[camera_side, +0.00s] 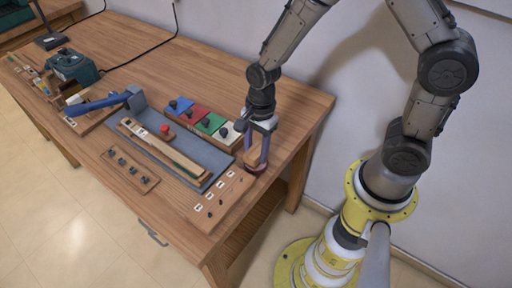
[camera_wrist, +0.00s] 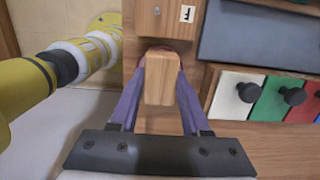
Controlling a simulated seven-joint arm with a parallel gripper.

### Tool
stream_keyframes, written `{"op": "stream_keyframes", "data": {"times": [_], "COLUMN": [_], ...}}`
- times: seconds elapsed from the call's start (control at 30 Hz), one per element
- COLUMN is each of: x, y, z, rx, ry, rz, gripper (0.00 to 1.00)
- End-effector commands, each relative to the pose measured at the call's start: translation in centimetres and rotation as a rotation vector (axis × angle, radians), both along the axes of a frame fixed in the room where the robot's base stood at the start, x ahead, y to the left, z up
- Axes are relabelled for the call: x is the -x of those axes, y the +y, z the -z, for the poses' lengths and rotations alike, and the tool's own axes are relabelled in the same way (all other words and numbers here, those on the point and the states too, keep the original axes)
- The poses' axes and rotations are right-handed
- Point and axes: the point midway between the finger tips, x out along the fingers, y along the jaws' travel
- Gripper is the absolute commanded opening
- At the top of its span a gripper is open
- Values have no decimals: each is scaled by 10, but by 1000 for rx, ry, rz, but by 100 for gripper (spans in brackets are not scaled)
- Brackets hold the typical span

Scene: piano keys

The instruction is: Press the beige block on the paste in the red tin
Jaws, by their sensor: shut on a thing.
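The beige block (camera_wrist: 160,80) is between the two purple fingers of my gripper (camera_wrist: 160,88) in the wrist view. In the side view my gripper (camera_side: 256,152) points down near the table's right end, shut on the block (camera_side: 255,150). The red tin (camera_side: 255,168) is directly under the gripper; only its rim shows, and it also shows as a dark red edge behind the block in the wrist view (camera_wrist: 158,49). The paste is hidden by the block and fingers. I cannot tell whether the block touches it.
A wooden board with labels (camera_side: 222,199) lies close beside the tin. A colored row of knobbed panels (camera_side: 203,122) stands behind it. A grey mat (camera_side: 205,158) carries a long wooden key piece (camera_side: 160,150). The table's right edge (camera_side: 305,140) is near the gripper.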

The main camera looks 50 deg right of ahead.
Motion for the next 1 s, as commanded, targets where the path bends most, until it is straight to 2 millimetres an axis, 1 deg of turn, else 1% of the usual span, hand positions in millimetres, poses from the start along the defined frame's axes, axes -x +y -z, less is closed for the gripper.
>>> {"op": "stream_keyframes", "data": {"times": [0.47, 1.0], "x": [0, 0], "y": [0, 0], "z": [0, 5], "rx": [0, 0], "ry": [0, 1], "rz": [0, -1], "gripper": [0, 0]}}
